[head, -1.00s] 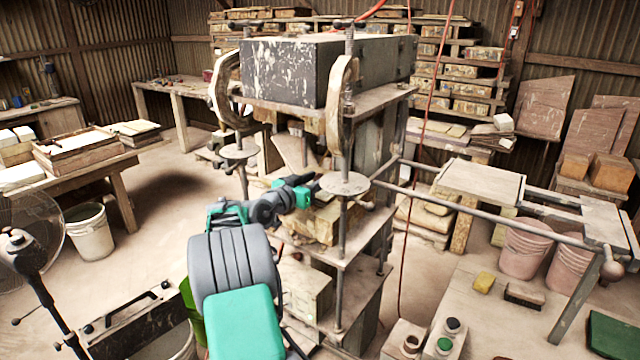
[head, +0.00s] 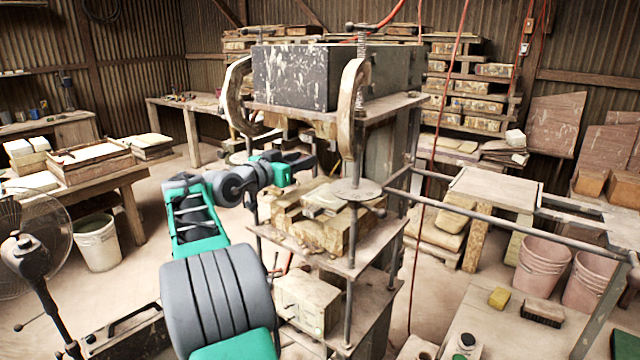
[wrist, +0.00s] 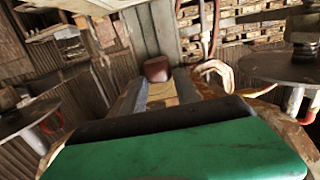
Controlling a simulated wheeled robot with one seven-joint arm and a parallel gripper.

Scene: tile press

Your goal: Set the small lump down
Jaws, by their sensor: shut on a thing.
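A small reddish-brown lump (wrist: 156,69) shows in the wrist view at the far end of my gripper, between the fingertips. My gripper (wrist: 158,80) is shut on it. In the head view my gripper (head: 304,162) is at the left side of the press, above and left of the wooden mould (head: 340,228) on the press's middle shelf. The lump is too small or hidden to make out there. Whether anything touches the lump from below cannot be told.
The press's heavy grey block (head: 300,75) hangs above on a wooden plate. A round metal plate (head: 352,191) on a vertical screw stands at the front right of the mould. A worktable (head: 475,310) at lower right holds a yellow sponge (head: 499,297) and a brush (head: 542,312).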

